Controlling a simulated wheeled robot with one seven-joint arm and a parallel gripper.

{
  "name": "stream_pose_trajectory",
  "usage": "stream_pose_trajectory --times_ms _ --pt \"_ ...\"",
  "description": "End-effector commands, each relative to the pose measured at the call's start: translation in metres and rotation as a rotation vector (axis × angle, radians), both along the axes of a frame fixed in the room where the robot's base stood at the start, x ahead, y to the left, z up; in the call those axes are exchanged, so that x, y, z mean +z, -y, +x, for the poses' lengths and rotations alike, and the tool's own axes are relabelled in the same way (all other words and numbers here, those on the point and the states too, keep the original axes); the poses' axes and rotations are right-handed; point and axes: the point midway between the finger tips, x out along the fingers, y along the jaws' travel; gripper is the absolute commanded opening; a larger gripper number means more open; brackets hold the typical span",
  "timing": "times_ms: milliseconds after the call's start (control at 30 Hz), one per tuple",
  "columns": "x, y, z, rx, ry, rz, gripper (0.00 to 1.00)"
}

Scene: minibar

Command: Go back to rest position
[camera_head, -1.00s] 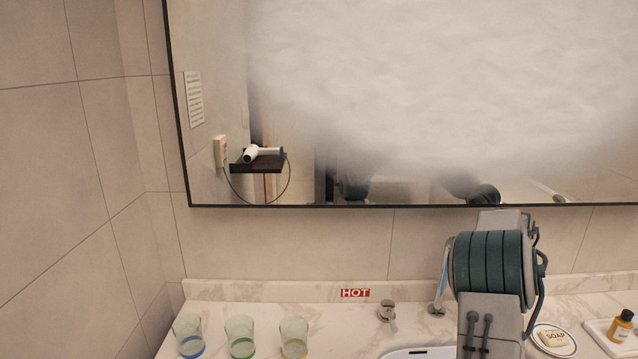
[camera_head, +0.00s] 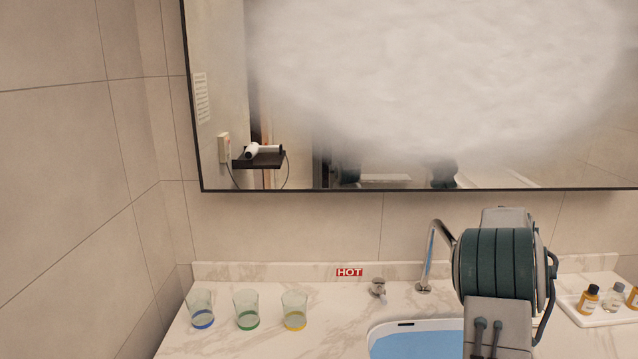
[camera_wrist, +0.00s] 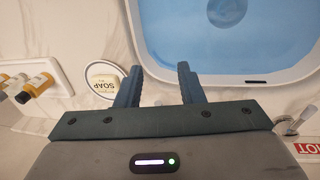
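My gripper (camera_wrist: 158,85) shows in the wrist view with its two blue-grey fingers spread apart and nothing between them. It is over the counter beside the edge of the sink (camera_wrist: 225,77), which holds blue water. In the head view my arm stands at the right, in front of the sink (camera_head: 415,325), and hides part of it. The gripper itself cannot be made out in the head view. A soap on a round dish (camera_wrist: 104,82) lies just left of the fingers in the wrist view.
Three glasses with blue (camera_head: 201,307), green (camera_head: 246,308) and yellow (camera_head: 295,309) bases stand on the counter's left. A tap (camera_head: 428,255) and a small handle (camera_head: 377,287) stand behind the sink. A tray (camera_head: 598,317) with small bottles is at the right. A fogged mirror (camera_head: 420,80) hangs above.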

Motion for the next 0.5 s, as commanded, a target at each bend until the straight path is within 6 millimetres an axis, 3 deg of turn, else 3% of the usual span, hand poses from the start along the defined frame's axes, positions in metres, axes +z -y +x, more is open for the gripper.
stream_pose_trajectory --times_ms 333,500 --pt "0.03 -0.048 -0.023 -0.026 0.054 0.059 0.35" --pt "0.051 -0.09 -0.048 -0.039 0.092 0.104 0.35"
